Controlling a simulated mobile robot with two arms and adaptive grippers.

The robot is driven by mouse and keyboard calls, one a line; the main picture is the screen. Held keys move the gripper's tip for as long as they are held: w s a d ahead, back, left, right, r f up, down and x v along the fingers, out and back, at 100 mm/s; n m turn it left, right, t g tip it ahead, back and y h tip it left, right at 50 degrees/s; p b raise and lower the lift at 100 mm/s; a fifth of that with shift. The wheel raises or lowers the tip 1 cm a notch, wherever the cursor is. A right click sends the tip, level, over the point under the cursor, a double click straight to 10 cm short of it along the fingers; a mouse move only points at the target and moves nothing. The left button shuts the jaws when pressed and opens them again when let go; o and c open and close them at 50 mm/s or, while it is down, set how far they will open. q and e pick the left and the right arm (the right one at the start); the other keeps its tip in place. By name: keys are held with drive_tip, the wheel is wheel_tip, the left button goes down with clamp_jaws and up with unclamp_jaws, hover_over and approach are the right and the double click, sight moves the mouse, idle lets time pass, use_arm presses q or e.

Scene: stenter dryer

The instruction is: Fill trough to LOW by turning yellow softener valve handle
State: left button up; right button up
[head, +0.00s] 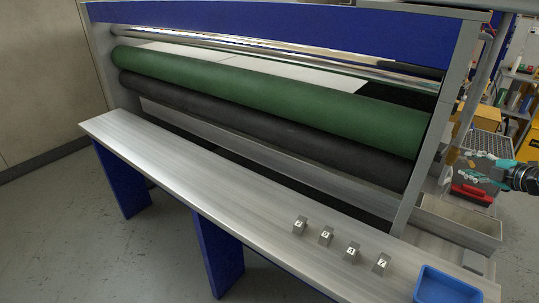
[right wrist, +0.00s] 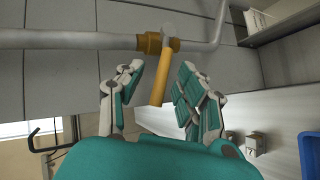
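The yellow valve handle (right wrist: 160,78) hangs tilted from a brass valve body (right wrist: 153,43) on a grey pipe (right wrist: 75,39) in the right wrist view. My right gripper (right wrist: 162,68) is open, with its teal-and-grey fingers on either side of the handle and gaps visible on both sides. In the head view my right gripper (head: 468,166) is at the right edge, beyond the machine's end frame. An open grey metal box (head: 458,224), which may be the trough, stands below it. No liquid level can be made out. My left gripper is not in view.
A steel bench top (head: 215,180) runs along the front, with several small numbered blocks (head: 326,236) and a blue tray (head: 447,288) at its right end. Green (head: 270,97) and black rollers (head: 260,130) lie behind. A red toolbox (head: 471,193) is near my right gripper.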

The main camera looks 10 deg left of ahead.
drive_tip(key=v, duration=1.7)
drive_tip(key=shift+s+d, duration=0.1)
drive_tip(key=shift+d, duration=0.05)
